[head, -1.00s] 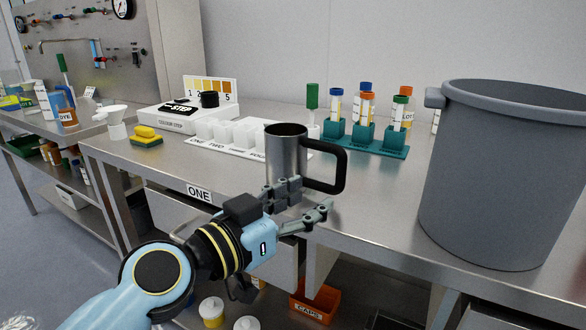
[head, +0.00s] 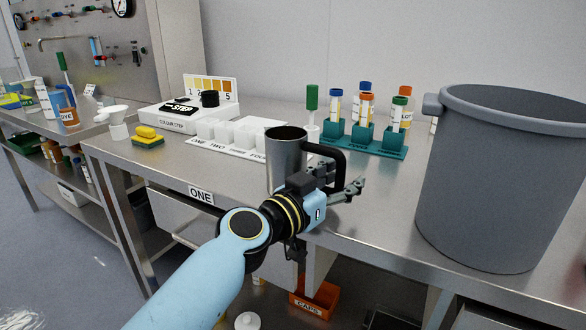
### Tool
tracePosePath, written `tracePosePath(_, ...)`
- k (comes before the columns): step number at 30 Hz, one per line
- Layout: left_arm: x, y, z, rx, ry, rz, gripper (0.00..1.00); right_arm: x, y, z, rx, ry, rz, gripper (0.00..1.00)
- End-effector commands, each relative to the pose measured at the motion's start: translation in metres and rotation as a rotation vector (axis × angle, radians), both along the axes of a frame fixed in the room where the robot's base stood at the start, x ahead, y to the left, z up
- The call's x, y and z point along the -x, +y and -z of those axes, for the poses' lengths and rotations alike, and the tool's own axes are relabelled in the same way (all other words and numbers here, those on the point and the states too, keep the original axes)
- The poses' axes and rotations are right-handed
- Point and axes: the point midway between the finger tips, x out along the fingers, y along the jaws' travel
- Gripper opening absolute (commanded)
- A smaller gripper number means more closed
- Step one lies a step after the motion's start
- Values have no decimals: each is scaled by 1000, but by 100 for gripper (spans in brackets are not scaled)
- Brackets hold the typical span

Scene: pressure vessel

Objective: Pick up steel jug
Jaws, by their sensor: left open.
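The steel jug (head: 285,156) stands upright on the steel bench, with its black handle (head: 341,167) pointing right. My left gripper (head: 343,182) is open in front of the jug's lower right side, by the handle. Its fingers cover the lower part of the handle and some of the jug's lower body. I cannot tell whether the handle lies between the fingers or whether they touch it. My right gripper is not in view.
A large grey bucket (head: 492,185) stands on the bench to the right. Behind the jug are a white row of cups (head: 247,132) and a green rack (head: 378,146) of tubes. An orange caps bin (head: 315,300) sits below.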

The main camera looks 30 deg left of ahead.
Motion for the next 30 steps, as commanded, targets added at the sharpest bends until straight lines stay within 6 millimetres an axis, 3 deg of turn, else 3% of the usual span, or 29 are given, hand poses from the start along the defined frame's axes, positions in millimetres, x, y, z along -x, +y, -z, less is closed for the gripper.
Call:
tracePosePath(2,0,0,0,0,0,0,43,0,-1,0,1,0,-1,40)
tracePosePath(12,0,0,0,0,0,0,0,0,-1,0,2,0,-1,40)
tracePosePath(30,0,0,-1,-1,-1,0,0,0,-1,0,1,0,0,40)
